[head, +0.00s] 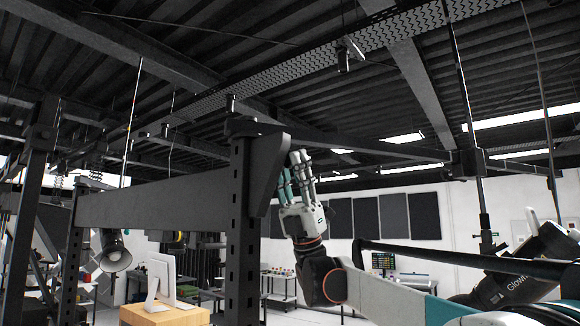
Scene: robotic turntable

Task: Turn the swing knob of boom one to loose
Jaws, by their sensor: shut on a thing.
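My gripper (297,162) reaches up from the lower right, its fingers close together beside the dark wedge-shaped bracket (268,150) on the upright post. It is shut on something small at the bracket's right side. The fingers cover it, so the swing knob itself is not clearly visible and its setting cannot be read. A dark boom (390,148) runs right from behind the bracket to a boxy end piece (467,163). I cannot read a label showing which boom this is.
The slotted post (243,240) and a thick horizontal beam (160,202) stand close to the left of my gripper. A spotlight (115,255) hangs at left. Dark wall panels (395,216) lie behind.

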